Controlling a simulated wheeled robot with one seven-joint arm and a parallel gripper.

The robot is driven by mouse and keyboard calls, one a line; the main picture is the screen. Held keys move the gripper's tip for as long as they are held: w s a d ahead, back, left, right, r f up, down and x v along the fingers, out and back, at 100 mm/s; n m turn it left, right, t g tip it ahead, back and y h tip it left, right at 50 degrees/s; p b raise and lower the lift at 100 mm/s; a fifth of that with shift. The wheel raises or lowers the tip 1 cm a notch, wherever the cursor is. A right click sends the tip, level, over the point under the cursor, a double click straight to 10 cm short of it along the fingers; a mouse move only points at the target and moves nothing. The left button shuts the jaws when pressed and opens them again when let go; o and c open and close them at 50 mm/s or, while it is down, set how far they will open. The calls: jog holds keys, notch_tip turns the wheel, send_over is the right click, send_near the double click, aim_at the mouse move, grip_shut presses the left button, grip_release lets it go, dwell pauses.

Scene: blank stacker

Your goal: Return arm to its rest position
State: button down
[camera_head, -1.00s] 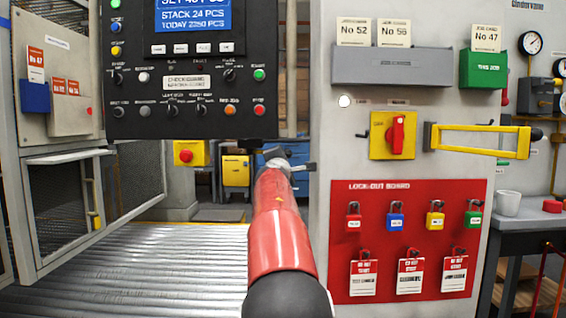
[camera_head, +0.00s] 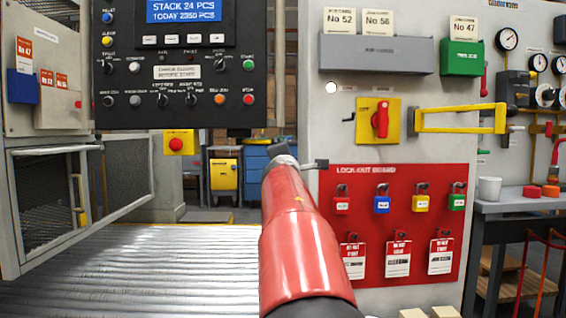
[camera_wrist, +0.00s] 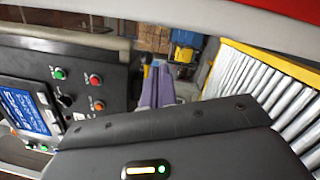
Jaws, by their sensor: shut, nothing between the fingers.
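My red arm reaches up from the bottom of the head view, in front of the grey cabinet's left edge. Its dark wrist end, with my gripper, is small and foreshortened there, to the right of the hanging control panel (camera_head: 185,75). In the wrist view my gripper (camera_wrist: 157,80) shows as two purple-grey fingers close together, shut and empty. The control panel also shows in the wrist view (camera_wrist: 100,70), tilted and left of the fingers. I see nothing touching the fingers.
The roller conveyor (camera_head: 130,270) lies at lower left; its yellow edge shows in the wrist view (camera_wrist: 275,65). A red lock-out board (camera_head: 365,245) and a yellow isolator (camera_head: 365,122) are on the cabinet right of my arm. A workbench (camera_head: 520,203) stands at far right.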

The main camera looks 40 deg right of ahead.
dwell(0.4)
jog(key=s+a+f+m+g+y+p, duration=0.4)
jog(key=s+a+f+m+y+p, duration=0.1)
jog(key=s+a+f, duration=0.8)
jog(key=s+a+f+m+g+y+p, duration=0.4)
jog(key=s+a+f+m+y, duration=0.3)
jog(key=s+a+f, duration=0.6)
jog(key=s+a+m+p, duration=0.1)
jog(key=s+a+m, duration=0.1)
jog(key=s+a, duration=0.3)
jog(key=shift+a+f+g+p, duration=0.2)
jog(key=shift+a+g+p, duration=0.15)
jog(key=shift+a, duration=1.15)
